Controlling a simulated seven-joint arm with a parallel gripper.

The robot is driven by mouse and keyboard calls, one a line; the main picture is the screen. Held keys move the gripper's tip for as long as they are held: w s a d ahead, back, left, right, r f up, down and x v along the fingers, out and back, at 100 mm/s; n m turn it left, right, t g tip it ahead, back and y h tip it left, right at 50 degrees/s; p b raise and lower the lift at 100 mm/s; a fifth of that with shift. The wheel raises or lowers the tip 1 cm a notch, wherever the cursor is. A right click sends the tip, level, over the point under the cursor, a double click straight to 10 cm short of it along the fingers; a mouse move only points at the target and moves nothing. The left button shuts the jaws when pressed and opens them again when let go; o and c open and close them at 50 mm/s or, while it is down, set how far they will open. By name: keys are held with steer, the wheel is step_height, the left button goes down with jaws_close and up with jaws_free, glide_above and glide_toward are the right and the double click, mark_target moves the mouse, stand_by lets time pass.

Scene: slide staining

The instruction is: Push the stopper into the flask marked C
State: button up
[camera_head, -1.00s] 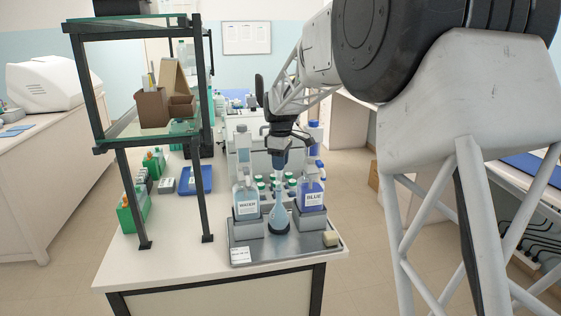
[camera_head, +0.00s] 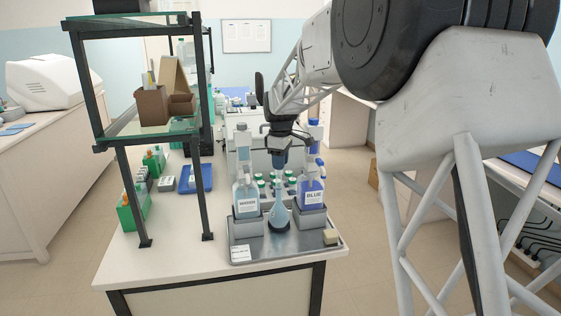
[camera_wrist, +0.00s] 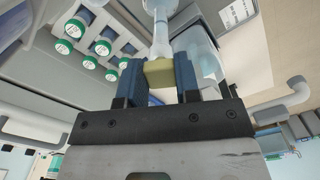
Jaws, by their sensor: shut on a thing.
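A clear flask with a pale blue body and long thin neck (camera_head: 280,216) stands upright on the grey tray between two labelled bottles. No letter C can be read on it. My gripper (camera_head: 280,168) is directly above its neck, pointing down. In the wrist view, my gripper's blue fingers (camera_wrist: 158,80) are shut on a yellowish stopper (camera_wrist: 159,70). The stopper lines up with the flask's neck (camera_wrist: 160,42) and appears to meet its mouth. I cannot tell how deep it sits.
The WATER bottle (camera_head: 246,202) stands close on the left and the BLUE bottle (camera_head: 312,192) close on the right. Several green-capped vials (camera_wrist: 101,47) stand behind. A beige block (camera_head: 331,237) lies at the right of the tray (camera_head: 285,247). A black-framed shelf (camera_head: 123,190) stands left.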

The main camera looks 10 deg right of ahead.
steer(key=shift+f, duration=0.2)
stand_by(0.3)
steer(key=o, duration=1.4)
steer(key=shift+c, duration=0.2)
steer(key=shift+r, duration=0.1)
steer(key=shift+r, duration=2.9)
jaws_close()
